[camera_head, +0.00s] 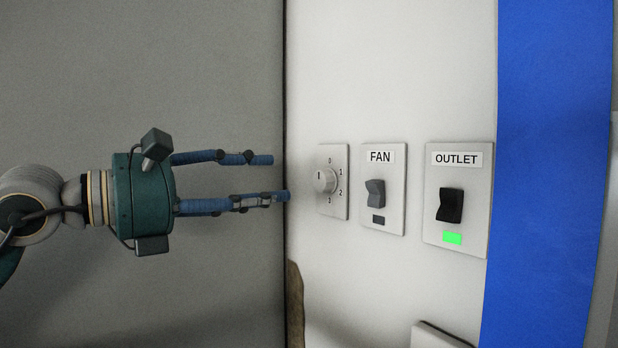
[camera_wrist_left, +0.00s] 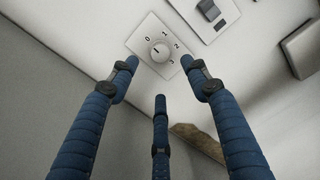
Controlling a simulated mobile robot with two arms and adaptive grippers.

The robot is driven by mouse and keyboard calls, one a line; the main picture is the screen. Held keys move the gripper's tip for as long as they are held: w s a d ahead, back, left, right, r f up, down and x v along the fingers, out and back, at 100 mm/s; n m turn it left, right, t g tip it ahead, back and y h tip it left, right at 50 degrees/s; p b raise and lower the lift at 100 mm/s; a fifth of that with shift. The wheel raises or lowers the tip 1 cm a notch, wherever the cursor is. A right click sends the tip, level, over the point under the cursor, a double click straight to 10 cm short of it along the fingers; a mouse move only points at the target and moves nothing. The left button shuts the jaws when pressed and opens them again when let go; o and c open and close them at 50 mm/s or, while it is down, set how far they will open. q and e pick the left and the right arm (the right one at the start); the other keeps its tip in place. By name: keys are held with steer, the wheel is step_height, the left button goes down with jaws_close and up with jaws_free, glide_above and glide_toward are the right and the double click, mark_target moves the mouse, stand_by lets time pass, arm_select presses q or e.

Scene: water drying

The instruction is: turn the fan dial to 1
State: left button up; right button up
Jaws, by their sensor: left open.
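The fan dial (camera_head: 325,180) is a round grey knob on a white wall plate, with the numbers 0, 1, 2 and 3 around it. Its dark mark seems to point toward 0, but it is too small to be certain. My left gripper (camera_head: 281,178) has blue fingers spread open and empty, to the left of the dial, with its fingertips apart from the knob. In the left wrist view the dial (camera_wrist_left: 160,52) shows whole, beyond and between the spread fingertips (camera_wrist_left: 165,72). My right gripper is out of view.
Right of the dial are the FAN switch (camera_head: 375,193), with a dark indicator, and the OUTLET switch (camera_head: 450,205), with a lit green indicator. A blue vertical strip (camera_head: 553,170) stands further right. A brown object (camera_head: 295,305) is below. The space between gripper and dial is clear.

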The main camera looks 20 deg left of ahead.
mark_target(319, 183)
arm_select(q)
steer(key=p+x, duration=0.3)
steer(key=x, duration=0.4)
steer(key=shift+w+d+r, duration=0.15)
steer(key=shift+w+d, duration=0.15)
steer(key=shift+w+d+p, duration=0.35)
steer(key=shift+w+p, duration=0.1)
steer(key=shift+f, duration=0.25)
steer(key=c, duration=1.2)
